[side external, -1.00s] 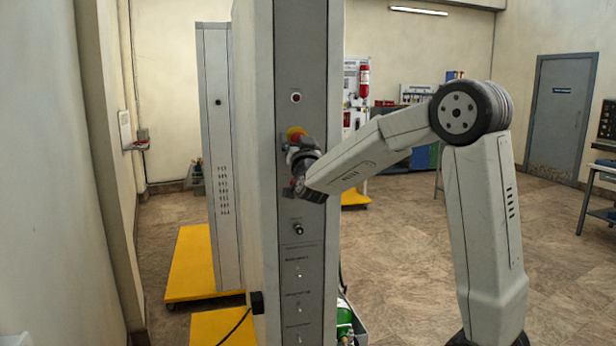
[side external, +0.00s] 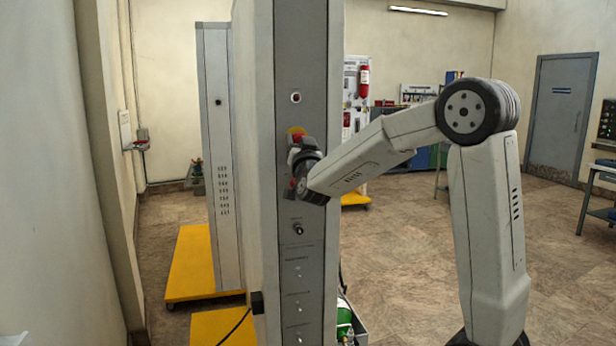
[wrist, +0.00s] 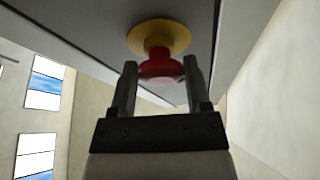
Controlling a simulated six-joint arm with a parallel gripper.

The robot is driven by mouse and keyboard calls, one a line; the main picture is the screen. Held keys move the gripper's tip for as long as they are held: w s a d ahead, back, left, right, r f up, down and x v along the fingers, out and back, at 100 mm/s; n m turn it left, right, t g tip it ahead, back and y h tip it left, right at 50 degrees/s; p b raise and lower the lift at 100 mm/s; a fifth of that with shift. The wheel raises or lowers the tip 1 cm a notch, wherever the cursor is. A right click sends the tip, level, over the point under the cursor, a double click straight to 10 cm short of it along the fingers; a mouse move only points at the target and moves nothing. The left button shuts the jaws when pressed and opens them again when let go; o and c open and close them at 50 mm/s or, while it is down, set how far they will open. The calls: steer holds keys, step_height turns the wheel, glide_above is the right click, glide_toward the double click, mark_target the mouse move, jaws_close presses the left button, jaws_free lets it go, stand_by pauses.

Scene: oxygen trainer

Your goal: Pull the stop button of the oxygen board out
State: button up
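The stop button (wrist: 160,67) has a red head on a stem in front of a round yellow collar (wrist: 172,32). In the wrist view the red head lies between the two fingers of my gripper (wrist: 160,62), which press close against its sides. A stretch of stem shows between head and collar.
A small round indicator (side external: 296,97) is above the button on the board. A black knob (side external: 298,229) is below it, with several small labelled fittings lower down. A grey cabinet on a yellow base (side external: 205,265) stands behind at left.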

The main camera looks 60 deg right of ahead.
steer(key=o, duration=0.3)
steer(key=shift+a, duration=0.1)
steer(key=v, duration=0.7)
steer(key=shift+s+a, duration=0.2)
steer(key=shift+s, duration=0.05)
steer(key=shift+f, duration=0.2)
